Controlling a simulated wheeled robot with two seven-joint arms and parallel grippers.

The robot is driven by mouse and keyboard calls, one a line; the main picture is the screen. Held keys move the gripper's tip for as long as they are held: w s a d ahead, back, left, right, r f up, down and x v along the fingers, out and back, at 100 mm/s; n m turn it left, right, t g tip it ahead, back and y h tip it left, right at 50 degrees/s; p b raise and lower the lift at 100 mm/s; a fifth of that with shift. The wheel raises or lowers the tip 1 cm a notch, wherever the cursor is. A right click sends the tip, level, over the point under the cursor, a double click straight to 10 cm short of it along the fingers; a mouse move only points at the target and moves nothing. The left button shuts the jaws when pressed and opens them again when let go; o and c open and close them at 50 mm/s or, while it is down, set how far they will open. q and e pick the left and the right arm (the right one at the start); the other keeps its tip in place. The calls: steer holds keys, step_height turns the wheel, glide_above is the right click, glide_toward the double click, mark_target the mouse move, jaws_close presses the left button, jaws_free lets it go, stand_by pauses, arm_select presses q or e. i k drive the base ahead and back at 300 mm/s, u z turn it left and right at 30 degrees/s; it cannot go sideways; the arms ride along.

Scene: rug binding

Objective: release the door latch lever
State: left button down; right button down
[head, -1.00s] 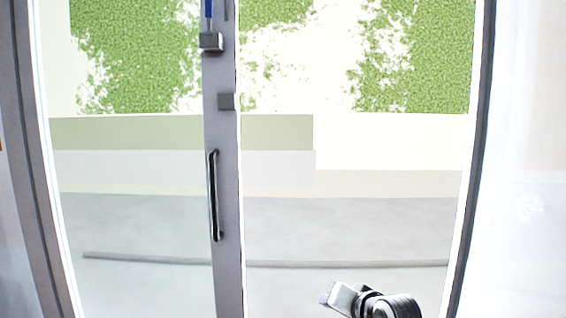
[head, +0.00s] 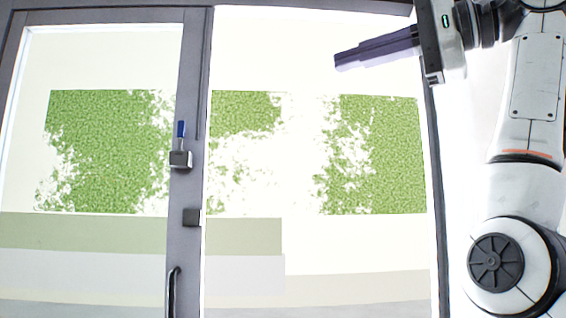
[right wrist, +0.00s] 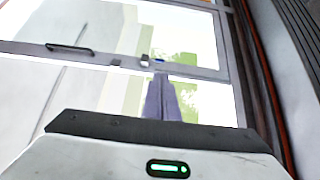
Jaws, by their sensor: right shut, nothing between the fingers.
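The latch lever (head: 181,129) is a small blue handle standing upright on a grey latch block (head: 180,159) on the door's vertical frame post. The glass door (head: 100,60) has a grey frame. My right gripper (head: 337,61) is shut and empty, raised at the upper right of the head view. Its fingers point left, well to the right of the lever and higher, not touching it. It also shows in the right wrist view (right wrist: 160,78). My left gripper is not in view.
A second small grey block (head: 192,217) sits below the latch. A dark vertical door handle (head: 173,292) is lower on the same post. Between gripper and lever there is only a clear opening or pane. The right door jamb (head: 437,200) stands beside my right arm.

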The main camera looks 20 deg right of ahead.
mark_target(182, 125)
steer(key=u, duration=0.15)
steer(key=i, duration=1.2)
steer(key=z, duration=1.3)
steer(key=i, duration=0.35)
steer(key=u, duration=1.8)
